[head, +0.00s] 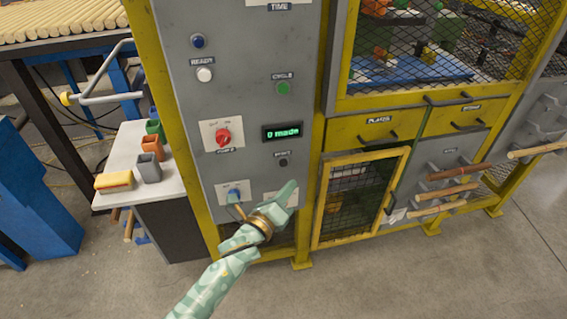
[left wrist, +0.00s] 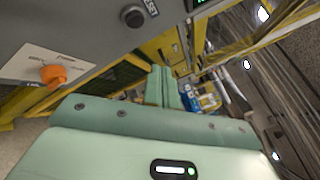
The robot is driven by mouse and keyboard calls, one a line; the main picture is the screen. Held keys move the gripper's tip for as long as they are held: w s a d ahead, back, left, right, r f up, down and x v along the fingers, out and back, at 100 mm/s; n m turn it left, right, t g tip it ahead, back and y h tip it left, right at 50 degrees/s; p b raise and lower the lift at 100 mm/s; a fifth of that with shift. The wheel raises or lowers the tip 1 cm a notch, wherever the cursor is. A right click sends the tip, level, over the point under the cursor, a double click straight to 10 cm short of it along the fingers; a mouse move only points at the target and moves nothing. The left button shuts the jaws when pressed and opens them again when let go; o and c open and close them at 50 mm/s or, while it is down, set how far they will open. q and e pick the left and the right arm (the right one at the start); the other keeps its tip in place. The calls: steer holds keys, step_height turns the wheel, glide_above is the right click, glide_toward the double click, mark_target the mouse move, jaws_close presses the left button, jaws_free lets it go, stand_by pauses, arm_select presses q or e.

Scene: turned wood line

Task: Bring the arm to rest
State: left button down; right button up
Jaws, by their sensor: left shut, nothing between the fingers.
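My left arm comes in from the bottom of the head view. Its pale green left gripper (head: 287,192) is in front of the lower part of the grey control panel (head: 250,60). The fingers are shut and empty, and also show in the left wrist view (left wrist: 164,86). They cover part of a white label plate low on the panel. A blue knob (head: 234,193) is just left of the gripper. An orange knob (left wrist: 53,75) on a white plate shows in the left wrist view. I cannot tell whether the gripper touches the panel. My right gripper is not in view.
The panel has a red switch (head: 223,136), a green button (head: 284,88) and a display (head: 282,132) reading "0 made". A mesh door (head: 362,197) is to the right. A side table (head: 168,178) with cups stands left. Floor in front is clear.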

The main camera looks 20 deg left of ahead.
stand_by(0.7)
